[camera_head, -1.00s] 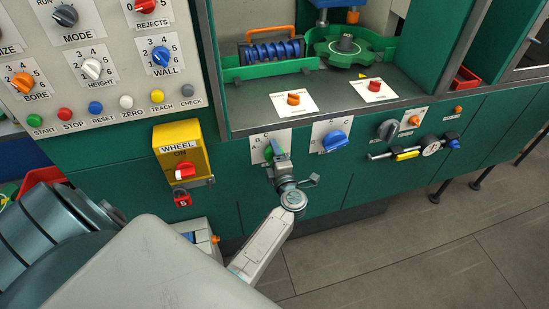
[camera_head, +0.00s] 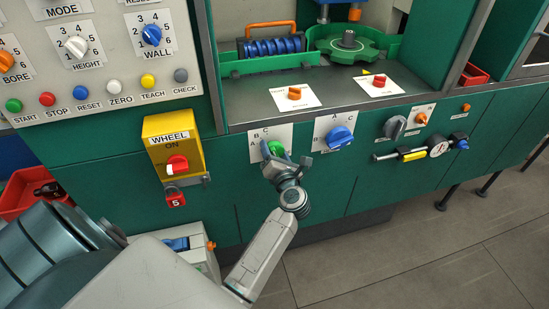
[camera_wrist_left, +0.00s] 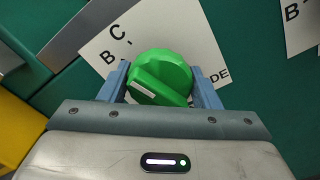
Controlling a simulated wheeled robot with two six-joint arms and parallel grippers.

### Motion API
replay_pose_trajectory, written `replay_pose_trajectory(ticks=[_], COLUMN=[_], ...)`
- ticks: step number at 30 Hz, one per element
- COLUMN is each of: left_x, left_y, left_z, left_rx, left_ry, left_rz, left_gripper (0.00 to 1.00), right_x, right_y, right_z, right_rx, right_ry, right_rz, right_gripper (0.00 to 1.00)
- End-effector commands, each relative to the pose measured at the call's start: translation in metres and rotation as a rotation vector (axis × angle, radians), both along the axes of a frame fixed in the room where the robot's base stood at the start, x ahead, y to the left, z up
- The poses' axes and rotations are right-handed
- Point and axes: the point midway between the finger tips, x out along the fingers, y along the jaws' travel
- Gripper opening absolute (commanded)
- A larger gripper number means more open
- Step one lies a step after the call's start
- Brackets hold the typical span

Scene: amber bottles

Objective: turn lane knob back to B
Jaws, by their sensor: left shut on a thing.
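The green knob (camera_head: 275,148) sits on a white plate lettered A, B and C on the green cabinet front. My left gripper (camera_head: 277,160) is shut on it from below. In the left wrist view the green knob (camera_wrist_left: 160,75) sits between the two blue-grey fingers of my left gripper (camera_wrist_left: 163,84). B and C show upper left of it, and a partly hidden label ends in "DE". A white mark shows on the knob's lower left; which letter it meets I cannot tell. A blue knob (camera_head: 339,137) on a similar plate stands to the right; its name is unreadable.
A yellow WHEEL box (camera_head: 172,140) with a red switch stands out left of the green knob. Right of the blue knob are a grey knob (camera_head: 394,127) and a gauge (camera_head: 438,147). The floor (camera_head: 400,240) below is clear.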

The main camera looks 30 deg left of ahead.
Motion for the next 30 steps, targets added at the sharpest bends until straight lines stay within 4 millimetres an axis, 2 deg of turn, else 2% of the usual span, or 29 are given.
replay_pose_trajectory(ticks=[1,12,21,30], left_x=[0.000,0.000,0.000,0.000], left_y=[0.000,0.000,0.000,0.000], left_z=[-0.005,-0.004,-0.002,-0.001], left_rx=[-0.029,-0.218,-0.286,-0.303], left_ry=[-0.034,-0.252,-0.330,-0.350], left_rz=[0.000,0.001,0.001,0.001], left_gripper=[0.34,0.34,0.34,0.34], right_x=[0.002,0.014,0.016,0.023], right_y=[0.000,0.001,0.001,0.001], right_z=[-0.010,-0.036,-0.045,-0.040], right_rx=[0.000,0.000,0.000,0.000], right_ry=[-0.002,-0.010,-0.012,-0.012], right_rz=[0.000,0.001,0.002,0.003], right_gripper=[1.00,1.00,1.00,1.00])
